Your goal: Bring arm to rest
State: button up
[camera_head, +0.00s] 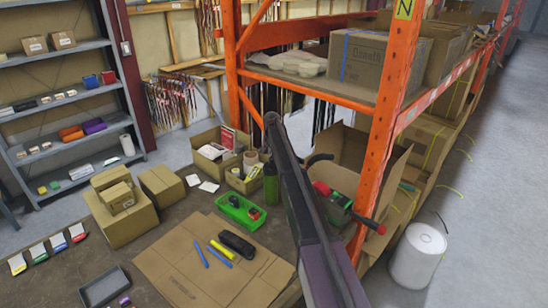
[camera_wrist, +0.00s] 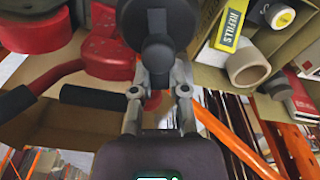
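In the wrist view my gripper (camera_wrist: 161,75) has its two fingers pointing up the picture, with a visible gap between their lower parts. A black object with a rounded end (camera_wrist: 157,55) lies over or just beyond the fingertips. It hides the tips, so I cannot tell whether they grip it. In the head view my dark arm (camera_head: 310,215) rises from the bottom edge to a point by the orange rack, and its gripper is hidden. A dark green bottle (camera_head: 271,183) stands just left of the arm.
A green bin (camera_head: 222,207), small boxes and flat cardboard (camera_head: 180,262) are on the left.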

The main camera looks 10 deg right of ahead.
jog(key=o, duration=0.4)
jog(key=shift+o, duration=0.2)
jog(key=shift+r, duration=0.1)
